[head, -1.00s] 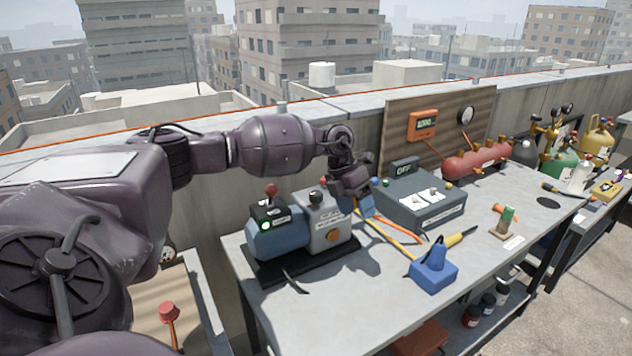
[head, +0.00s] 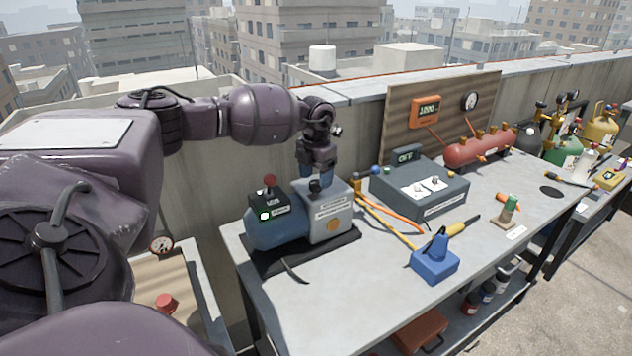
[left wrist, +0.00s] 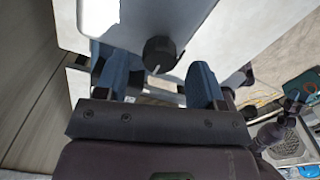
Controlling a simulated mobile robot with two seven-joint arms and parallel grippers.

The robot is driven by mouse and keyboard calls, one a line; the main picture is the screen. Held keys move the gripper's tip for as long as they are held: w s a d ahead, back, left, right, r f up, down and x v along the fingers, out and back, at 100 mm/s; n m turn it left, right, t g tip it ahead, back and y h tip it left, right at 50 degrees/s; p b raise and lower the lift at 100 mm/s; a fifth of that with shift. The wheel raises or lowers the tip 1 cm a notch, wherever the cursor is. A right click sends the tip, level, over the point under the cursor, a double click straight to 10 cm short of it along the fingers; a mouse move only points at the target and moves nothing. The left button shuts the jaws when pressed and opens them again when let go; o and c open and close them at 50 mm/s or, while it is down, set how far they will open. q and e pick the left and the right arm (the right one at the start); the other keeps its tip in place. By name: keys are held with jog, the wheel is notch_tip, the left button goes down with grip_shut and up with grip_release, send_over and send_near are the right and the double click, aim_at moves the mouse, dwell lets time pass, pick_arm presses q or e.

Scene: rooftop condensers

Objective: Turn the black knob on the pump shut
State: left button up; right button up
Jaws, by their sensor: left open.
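The pump (head: 281,230) stands on the grey workbench, with a blue motor on the left and a grey block on the right. Its black knob (head: 314,186) is on top of the grey block. My left gripper (head: 317,178) is above the pump, pointing down over the knob. In the left wrist view the black knob (left wrist: 160,52) shows with a small pale pointer mark, between and just beyond the two blue fingers of the open left gripper (left wrist: 152,80). I cannot tell whether the fingers touch it.
A red lever (head: 269,181) and a lit switch box (head: 268,206) sit on the motor. Right of the pump are a grey box reading OFF (head: 420,190), orange and yellow hoses and a blue tool (head: 435,262). The bench front is mostly clear.

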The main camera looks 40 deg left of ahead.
pick_arm(q)
jog(key=shift+f, duration=1)
pick_arm(e)
jog(key=shift+w+r, duration=0.1)
jog(key=shift+w, duration=0.2)
jog(key=shift+s, duration=0.1)
pick_arm(q)
jog(key=shift+c, duration=0.6)
jog(key=c, duration=0.8)
pick_arm(e)
jog(key=shift+s+f, duration=0.4)
jog(key=shift+s, duration=0.05)
